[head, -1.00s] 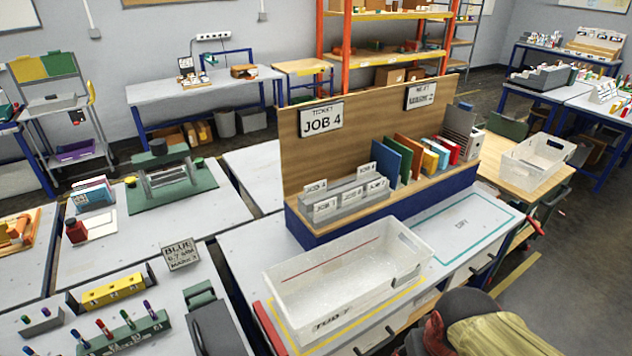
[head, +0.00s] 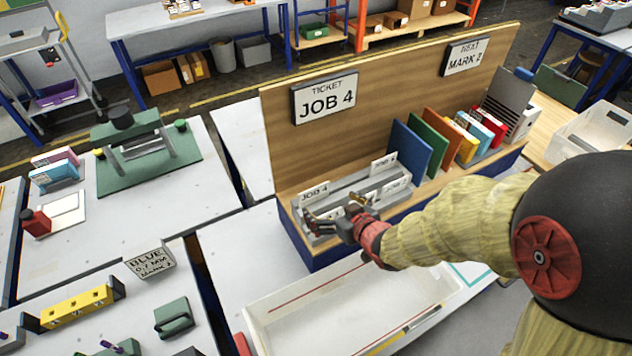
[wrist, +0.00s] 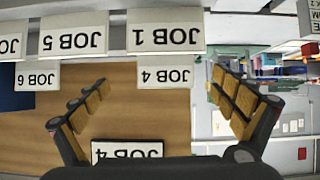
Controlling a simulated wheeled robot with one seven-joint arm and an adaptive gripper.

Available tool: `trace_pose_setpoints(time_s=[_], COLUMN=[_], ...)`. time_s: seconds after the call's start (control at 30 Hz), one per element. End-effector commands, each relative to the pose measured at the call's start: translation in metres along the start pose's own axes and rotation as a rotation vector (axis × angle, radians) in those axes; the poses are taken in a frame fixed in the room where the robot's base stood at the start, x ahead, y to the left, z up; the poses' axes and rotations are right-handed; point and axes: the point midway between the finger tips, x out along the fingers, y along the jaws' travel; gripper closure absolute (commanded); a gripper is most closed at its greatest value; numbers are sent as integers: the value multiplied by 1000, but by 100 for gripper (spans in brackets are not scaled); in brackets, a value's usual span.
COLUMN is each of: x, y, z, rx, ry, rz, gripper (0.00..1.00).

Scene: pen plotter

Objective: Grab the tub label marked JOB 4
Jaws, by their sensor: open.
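The JOB 4 tub label (head: 314,192) is a small white card with black print, upright at the left end of the back row of a grey stepped holder (head: 403,187). In the wrist view, where print is upside down, the JOB 4 label (wrist: 165,76) shows below a JOB 1 label (wrist: 165,32). My gripper (head: 332,208) is open and empty at the left part of the holder, hiding most front labels in the head view. In the wrist view my gripper (wrist: 160,80) has its fingers spread left and right of the JOB 4 label, not touching it.
JOB 5 (wrist: 72,36) and JOB 6 (wrist: 38,76) labels stand close by. A wooden board (head: 385,110) with a JOB 4 ticket sign (head: 325,97) rises behind the holder. Coloured folders (head: 410,150) stand to its right.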

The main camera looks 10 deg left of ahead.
Motion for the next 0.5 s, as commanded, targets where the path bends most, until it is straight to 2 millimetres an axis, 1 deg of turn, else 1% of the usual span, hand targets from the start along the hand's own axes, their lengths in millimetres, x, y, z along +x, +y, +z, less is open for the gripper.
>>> trace_pose_setpoints(time_s=[0.1,0.2,0.5], x=[-1,2,28], y=[-4,-5,-6], z=[-16,-22,-24], rx=[7,14,17], ry=[60,82,80], rz=[-15,-20,-19], gripper=[3,3,3])
